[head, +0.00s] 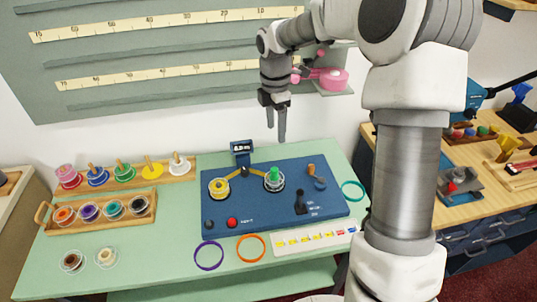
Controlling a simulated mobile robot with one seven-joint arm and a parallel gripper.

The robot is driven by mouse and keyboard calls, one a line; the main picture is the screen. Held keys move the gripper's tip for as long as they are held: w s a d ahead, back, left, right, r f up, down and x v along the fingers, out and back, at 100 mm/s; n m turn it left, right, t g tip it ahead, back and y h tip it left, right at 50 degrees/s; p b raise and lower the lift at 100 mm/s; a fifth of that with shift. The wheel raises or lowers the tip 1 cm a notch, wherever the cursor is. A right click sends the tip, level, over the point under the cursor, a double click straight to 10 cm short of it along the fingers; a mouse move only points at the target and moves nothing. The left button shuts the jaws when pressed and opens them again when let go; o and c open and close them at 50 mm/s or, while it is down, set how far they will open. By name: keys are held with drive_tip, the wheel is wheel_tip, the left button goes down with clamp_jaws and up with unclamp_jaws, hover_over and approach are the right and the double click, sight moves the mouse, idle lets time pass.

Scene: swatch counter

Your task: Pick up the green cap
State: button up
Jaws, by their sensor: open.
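A green knob-shaped piece (274,174), which looks like the green cap, stands upright on a round grey and clear holder (274,185) on the blue panel (240,205). My gripper (276,133) is open and empty, its fingers pointing down. In the picture it hangs just above the green piece, apart from it; the exact height gap cannot be told. Another green item, a green ring with a wooden peg (124,172), sits in the row at the back left.
A yellow piece (219,187) sits in a matching holder left of the green piece. A small display (241,147) stands behind them. A black lever (300,203) and red button (232,222) are on the panel. Rings and a swatch strip (310,237) lie in front.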

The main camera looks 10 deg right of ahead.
drive_tip(key=w+f+n, duration=0.1)
drive_tip(key=w+f, duration=0.1)
hover_over(274, 169)
wheel_tip(274, 169, down, 12)
drive_tip(key=shift+s+r, duration=0.15)
drive_tip(key=shift+d+f, duration=0.1)
drive_tip(key=shift+f, duration=2.6)
clamp_jaws()
